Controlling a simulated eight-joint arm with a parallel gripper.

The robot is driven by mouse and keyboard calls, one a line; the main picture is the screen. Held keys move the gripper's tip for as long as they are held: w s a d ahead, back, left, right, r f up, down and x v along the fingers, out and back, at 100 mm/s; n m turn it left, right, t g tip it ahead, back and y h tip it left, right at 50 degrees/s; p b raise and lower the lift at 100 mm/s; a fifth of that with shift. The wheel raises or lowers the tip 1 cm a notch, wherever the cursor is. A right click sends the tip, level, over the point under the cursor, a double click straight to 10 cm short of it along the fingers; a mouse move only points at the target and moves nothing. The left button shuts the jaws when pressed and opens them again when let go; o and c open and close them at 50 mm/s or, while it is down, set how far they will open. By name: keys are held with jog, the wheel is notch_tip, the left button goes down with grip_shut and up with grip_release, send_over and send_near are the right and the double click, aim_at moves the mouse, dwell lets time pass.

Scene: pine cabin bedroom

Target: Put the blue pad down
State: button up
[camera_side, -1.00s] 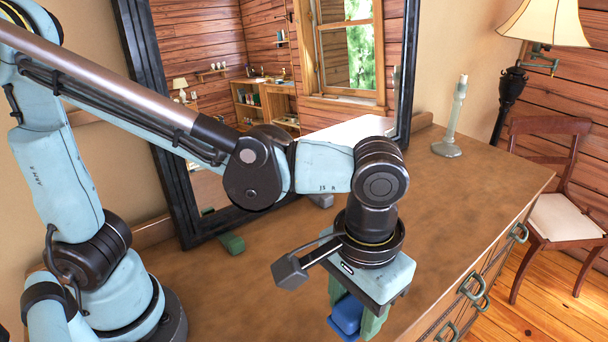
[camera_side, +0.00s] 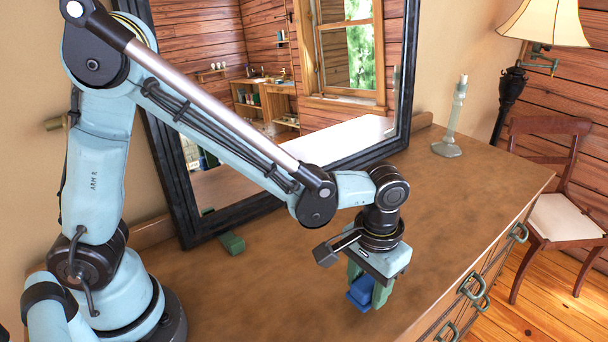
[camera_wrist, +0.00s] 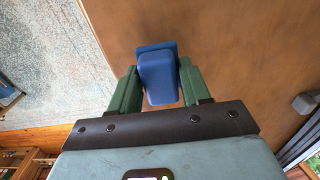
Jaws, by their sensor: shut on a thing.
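The blue pad (camera_side: 360,293) is a small blue block between the green fingers of my gripper (camera_side: 368,286). It is held low over the dresser top (camera_side: 270,285), close to the front edge; I cannot tell whether it touches the wood. In the wrist view the blue pad (camera_wrist: 158,72) sits between the two green fingertips of my gripper (camera_wrist: 158,85), which are shut on it. The pad reaches out past the fingertips.
A framed mirror (camera_side: 190,205) leans at the back of the dresser. A small green block (camera_side: 232,244) lies at its foot. A pale green candlestick (camera_side: 453,120) stands at the far right. The dresser top right of my gripper is clear. A chair (camera_side: 552,190) stands beyond.

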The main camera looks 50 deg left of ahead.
aim_at(366, 295)
jog(key=shift+f, duration=1.5)
jog(key=shift+f, duration=0.2)
jog(key=o, duration=0.9)
jog(key=shift+r, duration=0.15)
